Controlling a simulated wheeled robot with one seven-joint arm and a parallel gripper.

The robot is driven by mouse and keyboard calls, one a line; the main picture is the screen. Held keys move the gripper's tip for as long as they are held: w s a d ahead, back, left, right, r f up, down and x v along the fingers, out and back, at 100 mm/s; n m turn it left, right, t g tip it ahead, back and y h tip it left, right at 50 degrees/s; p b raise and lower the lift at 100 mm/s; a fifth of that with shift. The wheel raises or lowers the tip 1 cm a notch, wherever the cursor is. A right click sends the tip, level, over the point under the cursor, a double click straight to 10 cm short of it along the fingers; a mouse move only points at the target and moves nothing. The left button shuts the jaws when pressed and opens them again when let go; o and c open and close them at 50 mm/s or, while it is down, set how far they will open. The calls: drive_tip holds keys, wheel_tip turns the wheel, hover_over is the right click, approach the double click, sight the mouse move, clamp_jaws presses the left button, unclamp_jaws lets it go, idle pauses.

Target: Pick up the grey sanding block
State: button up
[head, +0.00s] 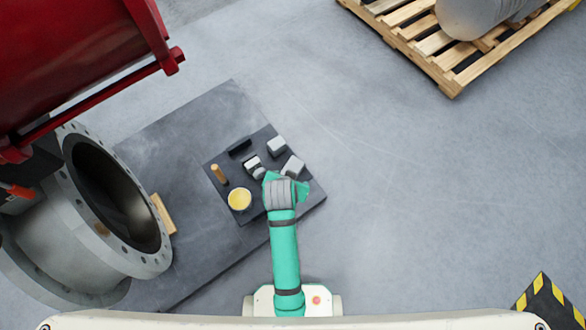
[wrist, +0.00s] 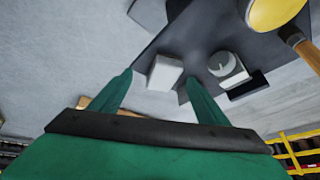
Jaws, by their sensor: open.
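Two plain grey blocks lie on the dark mat's right side; looks alone do not settle which is the sanding block. The farther, pale grey block (head: 277,145) appears between my fingertips in the wrist view (wrist: 165,73), with no visible contact. The nearer grey block (head: 293,166) lies close to my gripper in the head view and seems to be the one cut off at the wrist view's top (wrist: 148,12). My gripper (head: 285,184) is open and empty, fingers spread in the wrist view (wrist: 158,78). Its height above the blocks is hard to judge.
The dark mat (head: 222,160) also holds a grey-and-white part (head: 254,167), a black block (head: 240,146), a yellow disc (head: 239,199) and a wooden handle (head: 218,174). A large flanged pipe (head: 150,232) stands left. A pallet (head: 440,60) is far right.

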drive_tip(key=w+r+m+g, duration=0.2)
drive_tip(key=w+r+g, duration=0.1)
drive_tip(key=w+r, duration=0.15)
hover_over(292, 168)
drive_tip(key=s, duration=0.2)
drive_tip(key=shift+h, duration=0.3)
drive_tip(key=x, duration=0.3)
drive_tip(key=a+x, duration=0.1)
drive_tip(key=shift+s+f, duration=0.15)
drive_tip(key=shift+f, duration=0.25)
drive_tip(key=shift+x, duration=2.6)
drive_tip(key=shift+a+f, duration=0.2)
drive_tip(key=shift+f, duration=0.05)
drive_tip(key=c, duration=1.3)
drive_tip(key=shift+r, duration=0.1)
wheel_tip(292, 168, up, 10)
drive_tip(key=shift+r, duration=0.2)
